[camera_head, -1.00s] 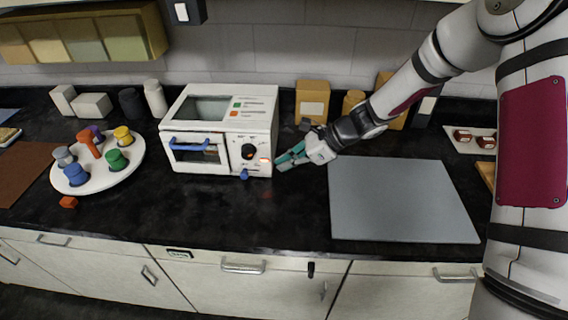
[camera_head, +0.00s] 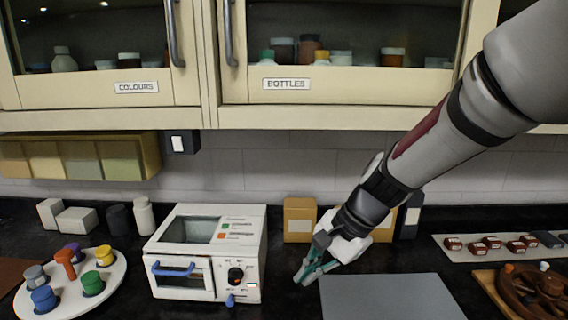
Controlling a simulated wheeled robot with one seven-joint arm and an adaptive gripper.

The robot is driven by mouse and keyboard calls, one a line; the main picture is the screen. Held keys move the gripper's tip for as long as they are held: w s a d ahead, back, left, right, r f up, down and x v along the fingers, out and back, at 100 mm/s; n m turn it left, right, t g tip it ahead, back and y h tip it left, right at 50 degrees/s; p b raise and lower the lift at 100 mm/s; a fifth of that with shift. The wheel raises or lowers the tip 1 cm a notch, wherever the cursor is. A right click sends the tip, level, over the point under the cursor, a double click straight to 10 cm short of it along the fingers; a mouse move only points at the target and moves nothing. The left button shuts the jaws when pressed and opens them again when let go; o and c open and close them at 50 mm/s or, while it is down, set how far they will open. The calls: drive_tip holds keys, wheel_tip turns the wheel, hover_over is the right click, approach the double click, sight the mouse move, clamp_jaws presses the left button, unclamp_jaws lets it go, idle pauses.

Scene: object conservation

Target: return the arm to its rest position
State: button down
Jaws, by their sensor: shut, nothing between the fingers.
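My gripper (camera_head: 308,276) is shut and empty, with teal fingers pointing down and left. It hangs over the dark counter, just right of the white oven-like device (camera_head: 208,254) and apart from it. My arm comes in from the upper right and hides part of the back wall and things behind it. The device has a blue door handle, a dark knob, a blue lever and a lit orange indicator; its door is shut.
A grey mat (camera_head: 390,298) lies right of the device. A white round tray (camera_head: 118,272) with coloured pegs stands left. Tan box (camera_head: 299,218) stands behind my gripper. Wall cabinets (camera_head: 330,105) hang above. A rack of dark-red items (camera_head: 440,240) and a wooden tray (camera_head: 486,280) are at right.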

drive_tip(key=s+d+r+n+t+h, duration=0.2)
drive_tip(key=s+d+r+n, duration=0.2)
drive_tip(key=s+d, duration=0.3)
drive_tip(key=s+d+r+n+t+h, duration=0.2)
drive_tip(key=s+d+r+n, duration=0.3)
drive_tip(key=s, duration=0.7)
wheel_tip(320, 180, up, 2)
drive_tip(key=shift+s+d+r+n+h, duration=0.15)
drive_tip(key=shift+d+n+h, duration=0.15)
drive_tip(key=shift+d+h, duration=0.65)
